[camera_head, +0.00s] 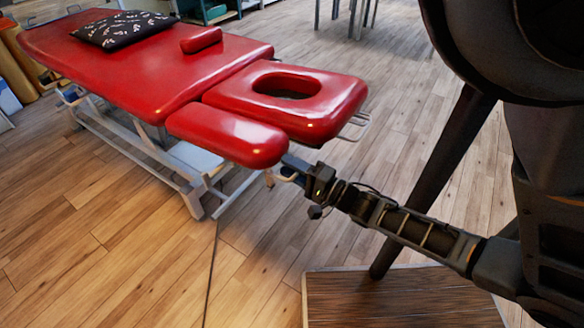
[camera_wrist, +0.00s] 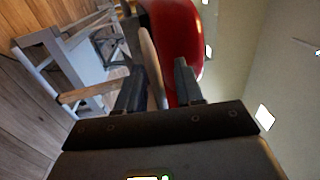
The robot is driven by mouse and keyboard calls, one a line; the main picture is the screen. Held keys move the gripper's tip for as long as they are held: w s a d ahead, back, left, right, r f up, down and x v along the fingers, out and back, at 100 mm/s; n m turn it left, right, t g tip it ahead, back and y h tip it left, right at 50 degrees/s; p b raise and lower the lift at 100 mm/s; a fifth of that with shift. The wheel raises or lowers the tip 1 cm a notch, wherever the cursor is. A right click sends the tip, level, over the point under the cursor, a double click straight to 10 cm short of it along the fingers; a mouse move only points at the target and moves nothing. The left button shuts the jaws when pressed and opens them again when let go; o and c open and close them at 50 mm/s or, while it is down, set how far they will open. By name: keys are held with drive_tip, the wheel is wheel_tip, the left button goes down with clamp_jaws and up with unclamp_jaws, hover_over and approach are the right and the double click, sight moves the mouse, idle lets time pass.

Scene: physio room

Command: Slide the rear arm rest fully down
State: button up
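The near red arm rest (camera_head: 228,138) is a long rounded pad along the near side of the massage table, beside the headrest (camera_head: 290,97). A second, far arm rest (camera_head: 201,40) shows at the table's other side. I cannot tell which one is the rear one. My gripper (camera_head: 291,168) is at the right end of the near arm rest, just below it. In the wrist view my gripper's fingers (camera_wrist: 159,88) are apart, with the pad's beige underside (camera_wrist: 150,62) between them and its red cover (camera_wrist: 180,45) partly behind the right finger. Contact is unclear.
The red table top (camera_head: 140,60) carries a dark patterned cushion (camera_head: 124,29). Its white metal frame (camera_head: 195,190) stands below the pads. A wooden platform (camera_head: 400,300) lies at the bottom right. The wooden floor in front of the table is mostly clear.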

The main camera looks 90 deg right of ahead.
clamp_jaws()
drive_tip(key=shift+f, duration=0.15)
idle(0.4)
wheel_tip(320, 180, down, 16)
drive_tip(key=s+a+b, duration=0.1)
drive_tip(key=b, duration=0.9)
drive_tip(key=shift+s+f, duration=0.2)
drive_tip(key=shift+s, duration=0.1)
drive_tip(key=shift+c, duration=1)
unclamp_jaws()
drive_tip(key=shift+f, duration=0.1)
drive_tip(key=shift+o, duration=1)
drive_tip(key=shift+r, duration=0.2)
drive_tip(key=v, duration=0.7)
drive_tip(key=shift+s+a, duration=0.25)
drive_tip(key=shift+s, duration=0.05)
